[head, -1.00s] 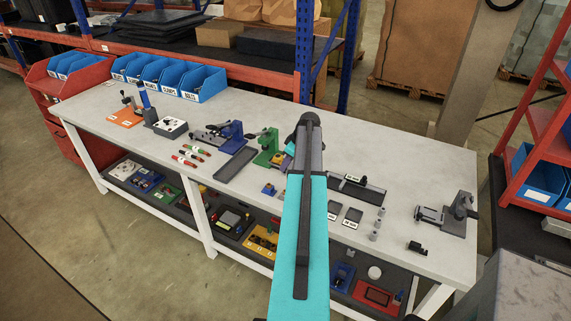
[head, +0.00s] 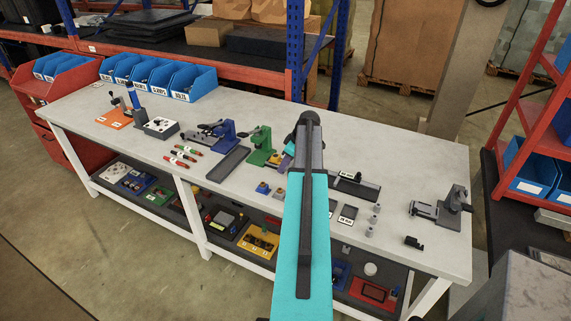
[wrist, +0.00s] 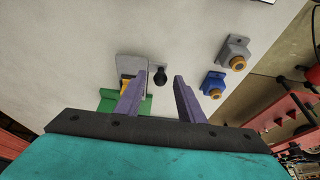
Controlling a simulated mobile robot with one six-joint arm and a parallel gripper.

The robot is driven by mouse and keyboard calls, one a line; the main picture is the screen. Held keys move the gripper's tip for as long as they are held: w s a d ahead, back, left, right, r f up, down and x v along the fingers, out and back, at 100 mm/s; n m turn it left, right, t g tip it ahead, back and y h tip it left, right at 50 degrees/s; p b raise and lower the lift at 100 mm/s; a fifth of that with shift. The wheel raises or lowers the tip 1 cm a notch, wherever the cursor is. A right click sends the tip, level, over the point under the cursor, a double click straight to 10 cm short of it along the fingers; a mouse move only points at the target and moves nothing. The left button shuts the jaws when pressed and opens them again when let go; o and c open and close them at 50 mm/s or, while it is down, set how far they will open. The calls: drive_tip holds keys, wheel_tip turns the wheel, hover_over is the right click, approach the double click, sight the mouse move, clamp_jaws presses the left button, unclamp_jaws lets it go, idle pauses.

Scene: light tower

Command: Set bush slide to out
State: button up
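A green bench press (head: 262,150) stands mid-bench; its green body (wrist: 138,106) also shows at left in the wrist view, beside a grey plate (wrist: 132,66) and a yellow part. I cannot tell for certain which piece is the bush slide. A black knob (wrist: 160,76) sticks out beside the plate. My gripper (wrist: 163,78) is open and empty, its purple fingers apart, with the knob appearing between their tips; contact cannot be judged. In the head view my arm hides most of the gripper.
A blue block (wrist: 213,84) and a grey block (wrist: 235,52) with orange bushings sit right of my fingers. A blue fixture (head: 222,132) and dark tray (head: 228,163) lie left of the press. A dark slide fixture (head: 440,211) stands at the bench's right end.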

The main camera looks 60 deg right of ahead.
drive_tip(key=shift+s+r, duration=0.1)
drive_tip(key=shift+r, duration=0.1)
drive_tip(key=b+v, duration=0.4)
drive_tip(key=v, duration=0.9)
drive_tip(key=shift+r, duration=0.2)
drive_tip(key=shift+s+d, duration=0.1)
drive_tip(key=shift+s, duration=0.05)
idle(0.3)
